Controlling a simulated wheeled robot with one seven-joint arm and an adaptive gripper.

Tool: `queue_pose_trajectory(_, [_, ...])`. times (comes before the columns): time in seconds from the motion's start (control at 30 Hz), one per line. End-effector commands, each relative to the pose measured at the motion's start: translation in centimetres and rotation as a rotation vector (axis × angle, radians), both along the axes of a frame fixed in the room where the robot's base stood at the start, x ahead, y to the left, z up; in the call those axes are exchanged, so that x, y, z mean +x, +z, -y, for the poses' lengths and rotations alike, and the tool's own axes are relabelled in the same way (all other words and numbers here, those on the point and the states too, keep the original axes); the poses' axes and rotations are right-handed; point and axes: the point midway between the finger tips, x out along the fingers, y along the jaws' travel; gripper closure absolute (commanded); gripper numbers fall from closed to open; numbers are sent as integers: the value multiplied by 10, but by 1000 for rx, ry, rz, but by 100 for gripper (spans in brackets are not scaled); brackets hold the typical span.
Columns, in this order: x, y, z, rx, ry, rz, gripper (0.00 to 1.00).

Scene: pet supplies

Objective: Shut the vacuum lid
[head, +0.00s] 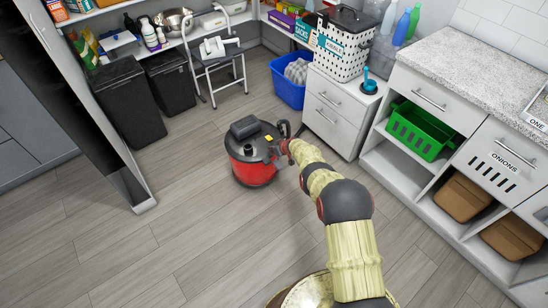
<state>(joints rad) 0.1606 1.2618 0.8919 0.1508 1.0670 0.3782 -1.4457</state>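The vacuum (254,174) stands on the floor in the middle of the head view. It has a round red drum and a dark grey top (245,149) with a raised block and a small yellow mark. Whether its lid is open or shut is too small to tell. My arm reaches up from the bottom right, and my gripper (285,135) is at the vacuum's right side, close to its top edge. The fingers are small and dark against the vacuum, so I cannot tell whether they touch it or how far apart they are.
Two dark bins (129,104) and a step stool (215,70) stand behind the vacuum. A blue basket (288,91) and a white drawer cabinet (335,118) are behind right. The counter with shelves (430,185) lines the right. The floor (165,220) left and front is clear.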

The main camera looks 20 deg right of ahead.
Motion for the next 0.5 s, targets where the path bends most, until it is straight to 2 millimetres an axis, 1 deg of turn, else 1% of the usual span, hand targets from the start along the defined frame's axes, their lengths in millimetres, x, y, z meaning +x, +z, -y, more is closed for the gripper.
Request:
queue_pose_trajectory(0.03, [-12, -7, 4, 2, -2, -8, 100])
queue_pose_trajectory(0.17, [-27, -10, 10, 2, -4, -4, 100])
queue_pose_trajectory(0.27, [-42, -13, 18, 1, -6, -1, 100])
queue_pose_trajectory(0.4, [-64, -22, 26, 1, -6, 0, 100])
queue_pose_trajectory(0.5, [-75, -26, 31, 1, -6, 2, 100])
